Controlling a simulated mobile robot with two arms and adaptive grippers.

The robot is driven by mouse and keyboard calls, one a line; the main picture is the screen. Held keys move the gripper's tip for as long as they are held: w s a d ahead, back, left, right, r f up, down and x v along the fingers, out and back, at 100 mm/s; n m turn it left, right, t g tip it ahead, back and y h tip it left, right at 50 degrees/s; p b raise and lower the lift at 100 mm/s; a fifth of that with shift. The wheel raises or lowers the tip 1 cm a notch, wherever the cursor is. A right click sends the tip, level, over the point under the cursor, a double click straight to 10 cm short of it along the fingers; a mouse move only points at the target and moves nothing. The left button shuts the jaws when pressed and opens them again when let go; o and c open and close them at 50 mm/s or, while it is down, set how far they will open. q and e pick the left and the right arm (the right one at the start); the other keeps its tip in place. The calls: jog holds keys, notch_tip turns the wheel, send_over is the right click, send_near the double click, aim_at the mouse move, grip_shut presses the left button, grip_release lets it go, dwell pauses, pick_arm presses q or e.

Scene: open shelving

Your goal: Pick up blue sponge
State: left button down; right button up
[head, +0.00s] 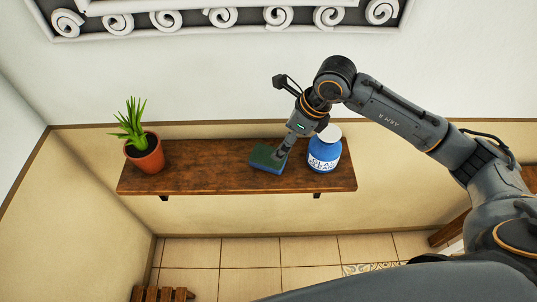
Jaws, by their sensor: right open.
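The blue sponge (262,163), with a green top, lies on the wooden wall shelf (210,165), right of its middle. My right gripper (283,154) reaches down from above, with its fingertips at the right part of the sponge. It is open. I cannot tell whether the fingers touch the sponge, and they hide part of it. My left gripper is not in view.
A blue jar with a white lid and label (324,153) stands on the shelf close to the right of my gripper. A potted plant (146,152) stands at the shelf's left end. The shelf between plant and sponge is clear. An ornate frame (225,15) hangs above.

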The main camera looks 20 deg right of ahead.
aim_at(270, 155)
jog(key=p+x, duration=0.1)
jog(key=x, duration=0.3)
jog(key=shift+w+a+f, duration=0.1)
jog(key=shift+f, duration=0.05)
jog(key=shift+a+f, duration=0.1)
jog(key=shift+f, duration=0.1)
jog(key=p+x, duration=0.2)
jog(key=x, duration=0.1)
jog(key=shift+w+a+f+p, duration=0.1)
jog(key=shift+a+f+p, duration=0.1)
jog(key=shift+f+p, duration=0.1)
jog(key=shift+w+a+f, duration=0.1)
jog(key=shift+w+f, duration=0.05)
jog(key=shift+f, duration=0.35)
jog(key=c, duration=0.9)
jog(key=shift+o, duration=0.2)
jog(key=shift+r, duration=0.15)
